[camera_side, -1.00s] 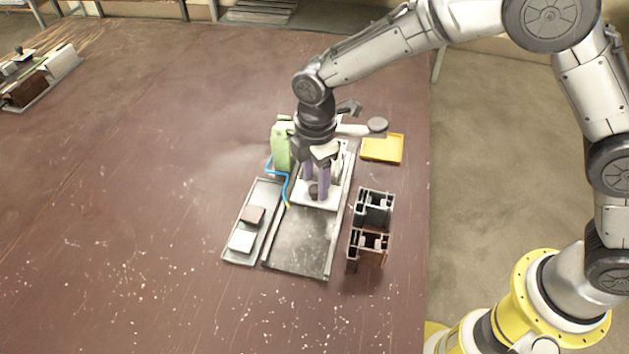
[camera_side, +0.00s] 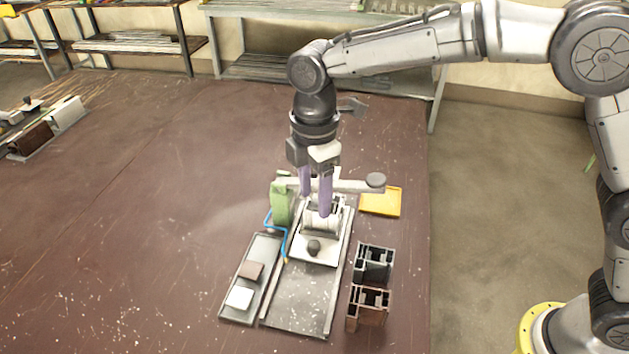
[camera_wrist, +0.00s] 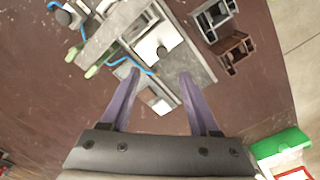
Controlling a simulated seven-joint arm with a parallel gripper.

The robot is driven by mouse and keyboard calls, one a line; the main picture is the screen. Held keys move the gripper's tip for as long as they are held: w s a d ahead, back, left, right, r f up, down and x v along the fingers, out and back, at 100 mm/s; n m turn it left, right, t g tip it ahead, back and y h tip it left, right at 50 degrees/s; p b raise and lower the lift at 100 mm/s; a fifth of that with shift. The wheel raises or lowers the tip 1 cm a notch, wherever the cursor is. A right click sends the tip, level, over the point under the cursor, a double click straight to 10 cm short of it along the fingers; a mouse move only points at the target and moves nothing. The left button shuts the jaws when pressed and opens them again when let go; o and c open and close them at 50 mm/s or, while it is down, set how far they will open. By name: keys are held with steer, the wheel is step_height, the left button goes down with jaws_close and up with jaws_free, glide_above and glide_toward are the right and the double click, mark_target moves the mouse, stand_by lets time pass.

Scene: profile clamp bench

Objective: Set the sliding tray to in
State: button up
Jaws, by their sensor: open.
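The sliding tray (camera_side: 325,258) is a pale plate with a black knob (camera_side: 314,246) near its front edge. It lies on the back part of a grey base plate (camera_side: 300,300), up against the clamp (camera_side: 322,218), and bare base shows in front of it. The tray (camera_wrist: 150,46) and knob (camera_wrist: 163,52) also show in the wrist view. My gripper (camera_side: 315,206) points down with purple fingers apart and empty, above and behind the knob. In the wrist view my gripper (camera_wrist: 159,74) is open, its fingertips on either side below the knob.
A grey lever with a round end (camera_side: 376,180) reaches right behind my fingers. A green block (camera_side: 281,203) and blue hose (camera_side: 268,221) stand left. A side tray (camera_side: 235,312) holds two blocks. Dark and brown profiles (camera_side: 369,307) and a yellow tray (camera_side: 380,201) are right.

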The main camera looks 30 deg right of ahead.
steer(key=shift+r, duration=1.3)
steer(key=s+d+r+m+t, duration=0.2)
steer(key=s+d+r, duration=0.1)
steer(key=d+r, duration=0.4)
steer(key=s+d+r+m+t, duration=0.1)
steer(key=s+d+r+m, duration=0.1)
steer(key=s+d+r, duration=0.35)
steer(key=s+d+m+t, duration=0.2)
steer(key=s+d+m, duration=0.4)
steer(key=s+d, duration=0.35)
steer(key=s+d+f+m, duration=0.2)
steer(key=s+f+m, duration=0.5)
steer(key=f+m, duration=0.1)
steer(key=shift+d+f+t, duration=0.15)
steer(key=shift+d+t, duration=0.05)
steer(key=shift+t, duration=0.1)
